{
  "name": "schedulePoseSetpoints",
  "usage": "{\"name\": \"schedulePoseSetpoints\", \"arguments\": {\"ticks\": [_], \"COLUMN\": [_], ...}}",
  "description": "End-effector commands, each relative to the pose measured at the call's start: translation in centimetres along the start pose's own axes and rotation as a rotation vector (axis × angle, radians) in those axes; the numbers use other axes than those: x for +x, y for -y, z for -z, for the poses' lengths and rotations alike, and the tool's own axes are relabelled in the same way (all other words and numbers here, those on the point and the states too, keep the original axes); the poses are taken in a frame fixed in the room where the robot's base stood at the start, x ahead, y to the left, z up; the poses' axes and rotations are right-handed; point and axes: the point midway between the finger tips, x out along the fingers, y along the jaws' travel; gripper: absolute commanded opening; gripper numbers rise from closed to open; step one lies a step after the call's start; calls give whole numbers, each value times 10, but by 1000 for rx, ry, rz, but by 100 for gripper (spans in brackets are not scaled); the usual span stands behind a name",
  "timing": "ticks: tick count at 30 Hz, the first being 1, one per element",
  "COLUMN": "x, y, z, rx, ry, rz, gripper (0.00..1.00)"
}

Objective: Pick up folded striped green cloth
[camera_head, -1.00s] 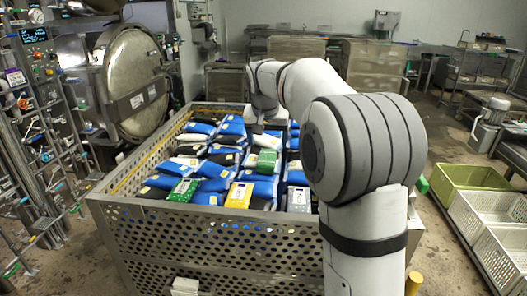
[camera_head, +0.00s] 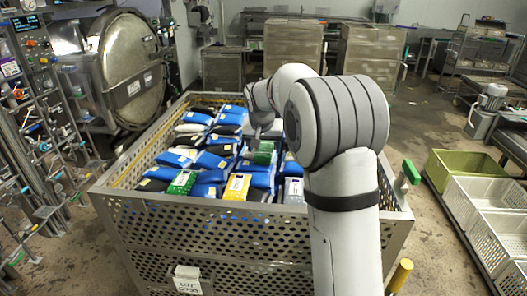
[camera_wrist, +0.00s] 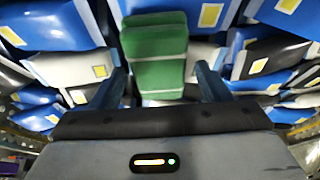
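The folded green cloth (camera_head: 263,151) lies on top of the blue packs in the perforated metal crate, near the crate's middle. In the wrist view the green cloth (camera_wrist: 157,58) is a soft block at top centre; its stripes are faint. My gripper (camera_wrist: 160,82) is open, with one dark finger to each side of the cloth's near end. I cannot tell whether the fingers touch it. In the head view my gripper (camera_head: 257,134) is small and close above the cloth, partly hidden by my arm.
The metal crate (camera_head: 220,222) has high walls around the packs. Blue, white and black packs crowd the cloth on all sides. A green-and-white pack (camera_head: 182,183) and a yellow pack (camera_head: 237,187) lie nearer the front wall. Plastic baskets (camera_head: 480,205) stand at the right.

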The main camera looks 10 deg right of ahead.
Motion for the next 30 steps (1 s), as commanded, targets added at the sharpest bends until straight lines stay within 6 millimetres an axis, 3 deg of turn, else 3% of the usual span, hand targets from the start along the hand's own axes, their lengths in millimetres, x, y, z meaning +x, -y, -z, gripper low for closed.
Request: {"name": "schedulePoseSetpoints", "arguments": {"ticks": [15,23,30], "x": [0,-3,-38], "y": [-1,-1,-1], "z": [0,2,18], "rx": [2,3,3], "ry": [0,-2,-6], "rz": [0,0,1], "gripper": [28,28,28]}}
